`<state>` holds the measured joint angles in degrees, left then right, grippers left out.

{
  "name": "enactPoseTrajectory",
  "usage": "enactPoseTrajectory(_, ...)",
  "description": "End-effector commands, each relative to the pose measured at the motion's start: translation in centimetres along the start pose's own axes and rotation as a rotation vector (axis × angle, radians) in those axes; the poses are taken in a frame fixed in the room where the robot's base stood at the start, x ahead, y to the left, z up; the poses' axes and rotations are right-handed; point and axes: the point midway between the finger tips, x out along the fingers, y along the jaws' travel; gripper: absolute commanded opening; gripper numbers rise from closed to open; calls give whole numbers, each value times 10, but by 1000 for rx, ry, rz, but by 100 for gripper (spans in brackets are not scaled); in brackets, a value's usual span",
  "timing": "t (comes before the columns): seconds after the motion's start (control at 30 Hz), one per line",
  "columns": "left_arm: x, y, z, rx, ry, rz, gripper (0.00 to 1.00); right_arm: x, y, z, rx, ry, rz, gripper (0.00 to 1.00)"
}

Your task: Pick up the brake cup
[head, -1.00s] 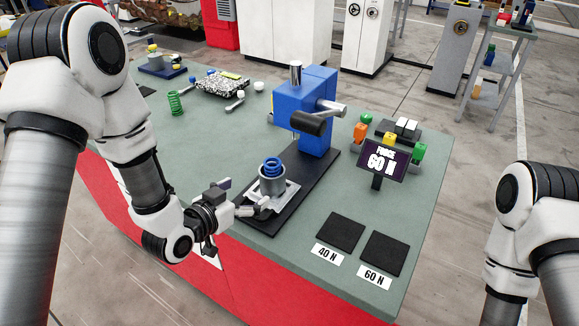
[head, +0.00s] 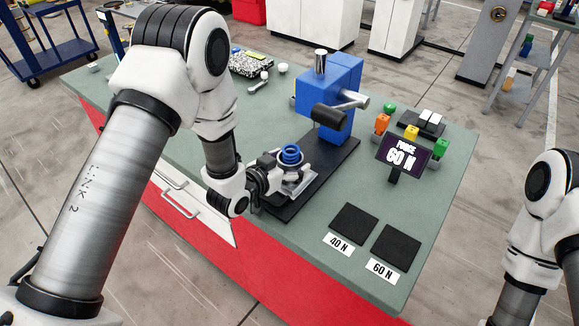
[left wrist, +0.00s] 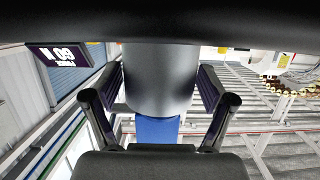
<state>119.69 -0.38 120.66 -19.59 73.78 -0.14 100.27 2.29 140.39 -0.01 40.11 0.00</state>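The brake cup (head: 291,166) is a grey metal cylinder with a blue ringed piece (head: 290,152) on top. It stands upright at the press, and its lower part is partly hidden by my gripper. My left gripper (head: 284,178) reaches it from the left, low at its side. In the left wrist view the cup's grey wall (left wrist: 158,82) fills the space between the fingers of the left gripper (left wrist: 160,90). One finger is on each side, with narrow gaps showing, so the gripper looks open around the cup. My right gripper is out of view.
The blue press (head: 335,90) with its dark lever stands just behind the cup on a black base. A display reading 60 N (head: 403,155) is to the right. Two black pads, 40 N (head: 354,223) and 60 N (head: 396,247), lie at the front right.

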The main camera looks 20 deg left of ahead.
Motion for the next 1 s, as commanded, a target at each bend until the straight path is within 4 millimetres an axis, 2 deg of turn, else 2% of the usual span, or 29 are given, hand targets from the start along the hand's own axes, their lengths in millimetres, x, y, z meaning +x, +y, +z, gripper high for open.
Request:
enactPoseTrajectory(0.03, 0, 0, 0, 0, 0, 0, 52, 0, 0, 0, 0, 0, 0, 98)
enactPoseTrajectory(0.1, 0, 0, 0, 0, 0, 0, 32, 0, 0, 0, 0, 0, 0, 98)
enactPoseTrajectory(0.17, 0, 0, 0, 0, 0, 0, 32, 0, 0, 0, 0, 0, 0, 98)
enactPoseTrajectory(0.2, 0, 0, 0, 0, 0, 0, 26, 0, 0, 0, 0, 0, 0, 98)
enactPoseTrajectory(0.53, -1, 0, -2, 0, -1, 0, 26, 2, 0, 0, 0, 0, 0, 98)
enactPoseTrajectory(0.93, -10, 0, -33, 1, 2, -1, 26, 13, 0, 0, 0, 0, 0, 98)
enactPoseTrajectory(1.0, -15, 3, -31, 1, -1, 1, 26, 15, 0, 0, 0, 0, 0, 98)
